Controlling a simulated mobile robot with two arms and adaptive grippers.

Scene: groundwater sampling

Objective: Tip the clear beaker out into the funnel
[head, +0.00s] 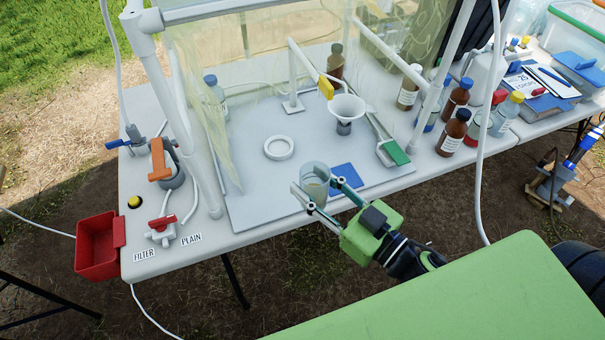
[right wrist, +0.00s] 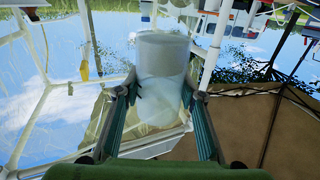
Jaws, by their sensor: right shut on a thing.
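The clear beaker (head: 315,176) is between the fingers of my right gripper (head: 325,197) in the head view, over the front of the white tabletop. It looks roughly upright, with some yellowish liquid low inside. In the right wrist view the beaker (right wrist: 163,65) fills the space between the two fingers of the gripper (right wrist: 163,97). The white funnel (head: 347,106) stands farther back and slightly right of the beaker, mouth up, over a small dark-banded vessel. The beaker is apart from the funnel. My left gripper is not in view.
A white ring (head: 279,147) lies left of the funnel, and a blue pad (head: 344,177) lies close behind the gripper. Clear sheeting and white posts (head: 182,120) frame the work area. Brown bottles (head: 453,131) stand at right. A red bin (head: 96,248) hangs at the left edge.

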